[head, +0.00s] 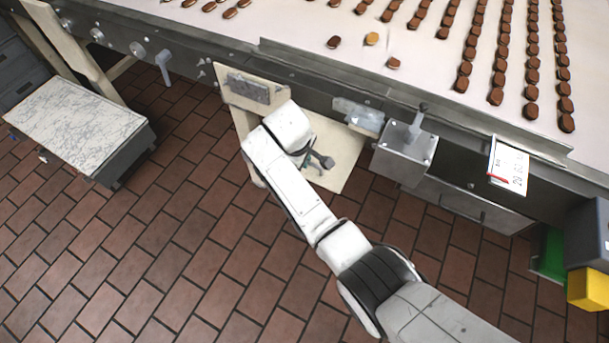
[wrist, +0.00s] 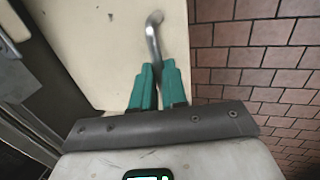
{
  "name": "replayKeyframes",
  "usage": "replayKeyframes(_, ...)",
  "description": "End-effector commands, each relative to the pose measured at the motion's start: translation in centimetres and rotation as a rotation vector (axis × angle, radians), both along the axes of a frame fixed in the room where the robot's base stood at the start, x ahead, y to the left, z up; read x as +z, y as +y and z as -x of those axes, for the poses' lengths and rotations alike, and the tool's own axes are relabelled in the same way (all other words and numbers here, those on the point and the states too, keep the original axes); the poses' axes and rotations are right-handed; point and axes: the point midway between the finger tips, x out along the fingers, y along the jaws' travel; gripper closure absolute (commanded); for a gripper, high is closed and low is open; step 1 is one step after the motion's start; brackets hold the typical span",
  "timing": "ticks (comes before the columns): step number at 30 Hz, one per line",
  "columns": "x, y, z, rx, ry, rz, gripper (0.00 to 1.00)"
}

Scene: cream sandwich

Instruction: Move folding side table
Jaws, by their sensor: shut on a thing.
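The folding side table is a cream panel (head: 345,170) below the conveyor's side in the head view. It also fills much of the upper middle of the wrist view (wrist: 100,45). A bent metal handle (wrist: 153,35) stands out against it. My gripper (wrist: 159,75) has teal fingers closed around the handle's lower end. In the head view my gripper (head: 320,161) is small and lies over the panel, partly hidden by my white arm. The panel's far edge and its hinge are hard to make out.
A conveyor (head: 300,30) with rows of brown cream sandwiches runs across the top. A grey lever box (head: 405,150) hangs right of the panel. A marbled-top low unit (head: 75,120) stands at left. Green and yellow boxes (head: 590,290) are at lower right. The brick-tiled floor (head: 170,240) is open.

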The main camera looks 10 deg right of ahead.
Motion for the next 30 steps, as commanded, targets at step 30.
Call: replayKeyframes(30,1.9,-0.8,-2.3,-0.011,-0.025,0.001,0.62)
